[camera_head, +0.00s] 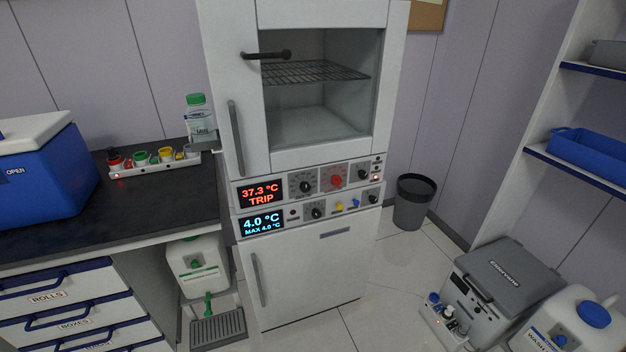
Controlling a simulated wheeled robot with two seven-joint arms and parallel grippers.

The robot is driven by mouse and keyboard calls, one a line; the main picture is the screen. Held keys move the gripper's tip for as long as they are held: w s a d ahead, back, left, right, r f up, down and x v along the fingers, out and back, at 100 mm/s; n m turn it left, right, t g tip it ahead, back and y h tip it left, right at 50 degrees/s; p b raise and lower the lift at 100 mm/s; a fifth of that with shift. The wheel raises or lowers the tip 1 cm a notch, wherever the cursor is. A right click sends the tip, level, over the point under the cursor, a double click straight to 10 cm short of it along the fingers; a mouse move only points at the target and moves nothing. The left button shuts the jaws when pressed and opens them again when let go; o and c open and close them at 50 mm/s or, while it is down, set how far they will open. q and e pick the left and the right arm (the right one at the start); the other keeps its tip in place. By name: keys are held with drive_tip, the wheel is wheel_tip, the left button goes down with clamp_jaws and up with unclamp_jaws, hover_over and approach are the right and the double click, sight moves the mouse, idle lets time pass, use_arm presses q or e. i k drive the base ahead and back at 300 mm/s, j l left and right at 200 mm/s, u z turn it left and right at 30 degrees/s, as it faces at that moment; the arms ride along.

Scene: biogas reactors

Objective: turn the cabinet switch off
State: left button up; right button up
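The white cabinet (308,265) stands in the middle, with a glass-fronted upper chamber and a closed lower door. Its upper panel has a red display (261,191) reading 37.3 °C TRIP, a black dial (302,181), a red dial (333,175) and small controls with a lit red lamp (376,178) at the right end. Its lower panel has a blue display (261,223) reading 4.0 °C, a black knob (317,210), small yellow and blue controls, and another dark knob (373,197). I cannot tell which control is the switch or its position. Neither gripper is in view.
A dark bench (150,205) with a blue cooler (40,180) and a strip of coloured caps (155,162) is at left. A dark bin (413,202) stands right of the cabinet. A grey portable box (505,275) and white wash container (575,325) are at lower right.

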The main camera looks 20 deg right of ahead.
sight(363, 175)
drive_tip(key=l+z, duration=0.2)
drive_tip(key=z, duration=0.2)
drive_tip(key=l+z, duration=0.15)
drive_tip(key=z, duration=0.25)
drive_tip(key=i, duration=0.05)
